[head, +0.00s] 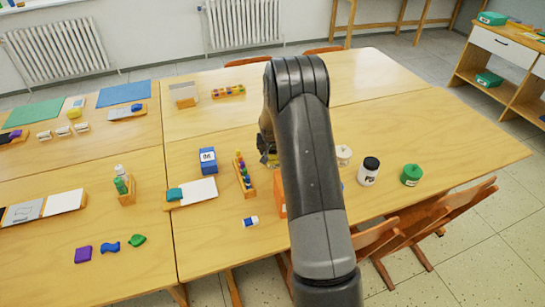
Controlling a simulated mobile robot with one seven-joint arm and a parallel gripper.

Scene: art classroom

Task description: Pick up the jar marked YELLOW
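Three jars stand on the right part of the table: a pale cream jar (343,155), a white jar with a black lid (368,174) and a green jar (411,176). The black-lidded jar bears a dark mark too small to read. I cannot make out a jar marked YELLOW. My gripper (267,150) is mostly hidden behind my arm, left of the jars. A small yellowish patch shows beside it, but I cannot tell what it is. Whether the gripper is open or shut does not show.
Left of my arm are a blue box (208,160), a wooden rack of coloured pieces (244,176) and a small blue-and-white piece (250,221). An orange thing (280,196) is partly hidden by my arm. Chairs (408,232) stand at the near right edge. The table's far right is clear.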

